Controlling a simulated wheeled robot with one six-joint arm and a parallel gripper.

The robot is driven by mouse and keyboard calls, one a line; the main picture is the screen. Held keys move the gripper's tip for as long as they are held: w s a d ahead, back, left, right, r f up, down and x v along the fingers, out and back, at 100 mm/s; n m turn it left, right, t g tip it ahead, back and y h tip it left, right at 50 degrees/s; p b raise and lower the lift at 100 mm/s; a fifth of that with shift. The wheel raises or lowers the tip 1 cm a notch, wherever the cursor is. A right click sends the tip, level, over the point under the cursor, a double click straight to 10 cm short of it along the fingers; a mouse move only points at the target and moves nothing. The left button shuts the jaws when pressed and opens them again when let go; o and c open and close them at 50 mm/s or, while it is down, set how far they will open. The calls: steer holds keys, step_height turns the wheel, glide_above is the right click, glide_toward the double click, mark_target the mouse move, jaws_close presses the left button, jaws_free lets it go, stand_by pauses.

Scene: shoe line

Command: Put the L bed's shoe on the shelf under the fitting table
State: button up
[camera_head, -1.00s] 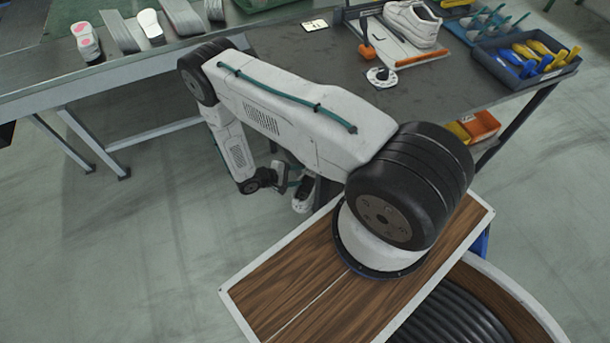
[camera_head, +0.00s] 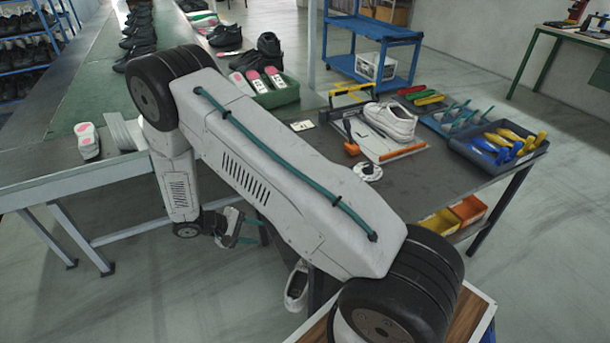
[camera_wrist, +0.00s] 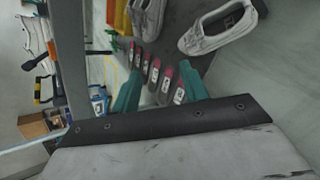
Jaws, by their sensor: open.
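My gripper (camera_head: 250,229) hangs low at the left end of the fitting table (camera_head: 455,175). Its two green fingers are apart with nothing gripped, as the wrist view also shows (camera_wrist: 160,92). A white shoe (camera_head: 297,287) is low under the table's end, partly hidden by my arm, with a gap between it and the fingers. In the wrist view, a pale shoe (camera_wrist: 215,32) lies on a dark surface beyond the fingers, with another shoe (camera_wrist: 148,16) beside it. On the table top, a white shoe (camera_head: 390,120) sits on a board; its bed letter is not readable.
Orange and yellow bins (camera_head: 467,210) sit under the table's right side. The line bench (camera_head: 75,180) stands left. Several pink-ended pieces (camera_wrist: 160,75) lie past the fingers.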

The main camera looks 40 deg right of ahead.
steer(key=s+r+m+y, duration=0.1)
steer(key=s+r+y, duration=0.15)
steer(key=r, duration=1.25)
steer(key=s+r+m+y, duration=0.15)
steer(key=s+r, duration=0.25)
steer(key=r, duration=1.1)
steer(key=s+a+r+t+y, duration=0.1)
steer(key=s+r+t+y, duration=0.1)
steer(key=s+r, duration=0.4)
steer(key=s+a+r+t+y, duration=0.2)
steer(key=s+r, duration=0.5)
steer(key=s, duration=0.8)
steer(key=shift+t+y, duration=0.5)
steer(key=shift+y, duration=0.3)
steer(key=shift+s+a+r+n, duration=0.1)
steer(key=shift+s+a+n, duration=0.05)
steer(key=shift+s+n, duration=0.15)
steer(key=c, duration=0.4)
steer(key=shift+s, duration=0.15)
steer(key=c, duration=0.5)
steer(key=shift+a, duration=0.15)
jaws_close()
